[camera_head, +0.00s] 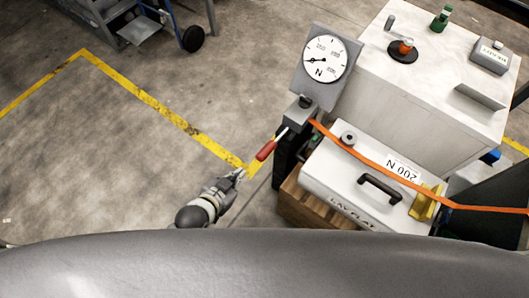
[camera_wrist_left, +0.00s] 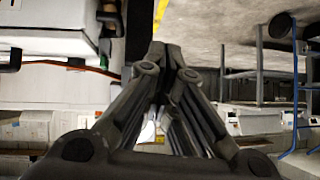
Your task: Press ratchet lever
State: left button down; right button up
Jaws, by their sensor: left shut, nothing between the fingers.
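The ratchet lever (camera_head: 271,146) has a red grip and a thin metal shaft. It slants down to the left from a grey ratchet block (camera_head: 299,113) on a dark post, below a round dial gauge (camera_head: 324,57) marked N. My left gripper (camera_head: 240,174) is below and to the left of the red grip, apart from it. In the left wrist view its fingers (camera_wrist_left: 160,55) are together with nothing between them. The lever cannot be made out in the left wrist view. My right gripper is not in view.
An orange strap (camera_head: 370,160) runs from the ratchet block across a white lidded case (camera_head: 330,170) with a black handle and a 200 N label. A white-topped cabinet (camera_head: 440,75) stands behind.

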pick_arm(q)
jog(key=d+r+m+t+h+b, duration=0.1)
jog(key=d+r, duration=0.3)
jog(key=r, duration=0.8)
jog(key=shift+d+r+m+t+h+b, duration=0.25)
jog(key=shift+t+h+b, duration=0.25)
jog(key=shift+h+b, duration=0.35)
jog(key=shift+f, duration=0.15)
send_over(265, 155)
notch_tip(265, 155, down, 4)
jog(key=f, duration=0.1)
jog(key=f+b, duration=0.1)
jog(key=f, duration=0.1)
jog(key=shift+w+d, duration=0.15)
jog(key=shift+d, duration=0.05)
jog(key=shift+a+f, duration=0.15)
jog(key=shift+f, duration=0.3)
